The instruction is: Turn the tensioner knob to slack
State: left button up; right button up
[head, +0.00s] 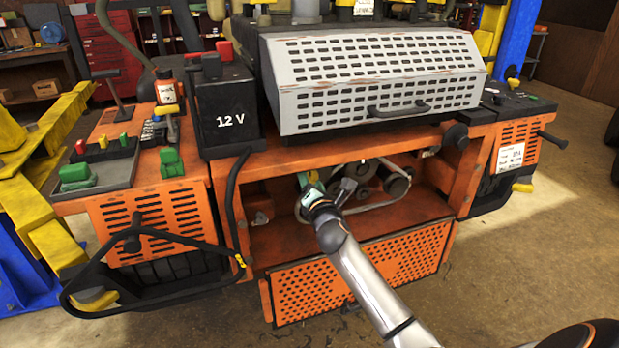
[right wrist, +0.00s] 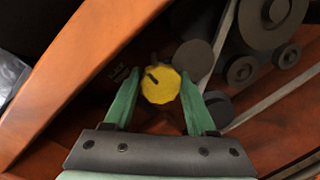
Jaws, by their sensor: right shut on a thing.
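The yellow tensioner knob (right wrist: 161,88) shows in the right wrist view, with a short dark mark on its face toward the upper left. The green fingers of my right gripper (right wrist: 160,80) stand on either side of it and are shut on it. In the head view my right gripper (head: 311,186) reaches into the open front bay of the orange mower, at the left of the pulleys. The knob is mostly hidden there by the gripper. My left gripper is not in view.
Dark pulleys (right wrist: 265,25) and a pale belt lie just right of the knob. The orange bay frame (head: 345,162) surrounds my arm. A grey perforated cover (head: 375,75) is above, a 12 V battery (head: 228,115) upper left, and a perforated orange panel (head: 365,275) below.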

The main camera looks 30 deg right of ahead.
grip_shut()
dwell(0.4)
jog(key=shift+n, duration=0.3)
jog(key=n+p, duration=0.1)
jog(key=n, duration=0.2)
jog(key=shift+n, duration=0.4)
jog(key=n+t+p, duration=0.1)
jog(key=n, duration=0.3)
jog(key=shift+d+n, duration=0.1)
jog(key=shift+n, duration=0.3)
jog(key=n+p, duration=0.1)
jog(key=n, duration=0.3)
jog(key=shift+r+n+t+y+p, duration=0.1)
jog(key=shift+n+t+y+p, duration=0.3)
jog(key=n+y+p, duration=0.1)
jog(key=n, duration=0.4)
jog(key=shift+p, duration=0.3)
jog(key=shift+n, duration=0.3)
